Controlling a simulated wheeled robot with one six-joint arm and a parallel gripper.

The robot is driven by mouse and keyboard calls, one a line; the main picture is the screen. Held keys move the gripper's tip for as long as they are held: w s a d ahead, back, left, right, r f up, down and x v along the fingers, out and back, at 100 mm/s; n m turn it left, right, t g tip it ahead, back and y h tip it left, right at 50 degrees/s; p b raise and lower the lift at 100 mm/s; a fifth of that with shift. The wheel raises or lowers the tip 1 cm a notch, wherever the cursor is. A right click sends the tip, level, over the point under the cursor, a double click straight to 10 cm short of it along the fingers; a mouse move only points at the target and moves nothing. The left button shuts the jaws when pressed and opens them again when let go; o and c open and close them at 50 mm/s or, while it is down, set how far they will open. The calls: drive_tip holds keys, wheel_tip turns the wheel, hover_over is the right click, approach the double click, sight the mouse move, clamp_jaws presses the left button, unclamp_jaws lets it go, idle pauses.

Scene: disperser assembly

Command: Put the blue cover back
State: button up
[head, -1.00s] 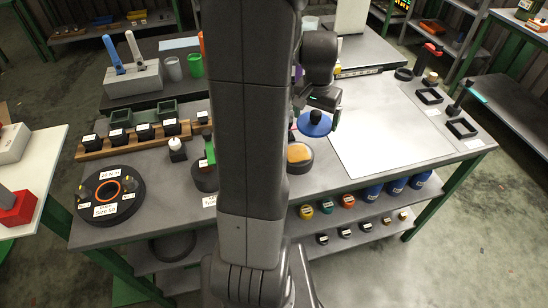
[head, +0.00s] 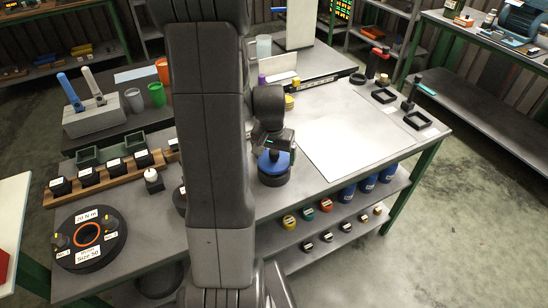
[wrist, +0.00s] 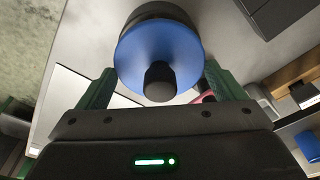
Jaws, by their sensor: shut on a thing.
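The blue cover (head: 280,163) is a round disc with a black knob, which shows in the wrist view (wrist: 150,42). My gripper (head: 273,143) is shut on the cover from above, its green fingers on either side of the knob in the wrist view (wrist: 159,76). The cover is over a dark round container (head: 274,180), whose dark side also shows behind the disc in the wrist view (wrist: 160,12). The disc hides the container's opening. I cannot tell whether the cover fully touches the rim.
A white sheet (head: 350,130) lies right of the container. A wooden rack of black blocks (head: 92,190) and a black round fixture with an orange ring (head: 90,255) are at left. My arm hides the middle of the table. Bottles and jars stand on the lower shelf.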

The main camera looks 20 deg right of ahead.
sight(272, 164)
drive_tip(key=shift+f, duration=0.8)
drive_tip(key=shift+f, duration=0.15)
drive_tip(key=o, duration=1)
drive_tip(key=shift+c, duration=0.2)
wheel_tip(272, 164, up, 12)
drive_tip(key=s+a, duration=0.1)
drive_tip(key=shift+s, duration=0.25)
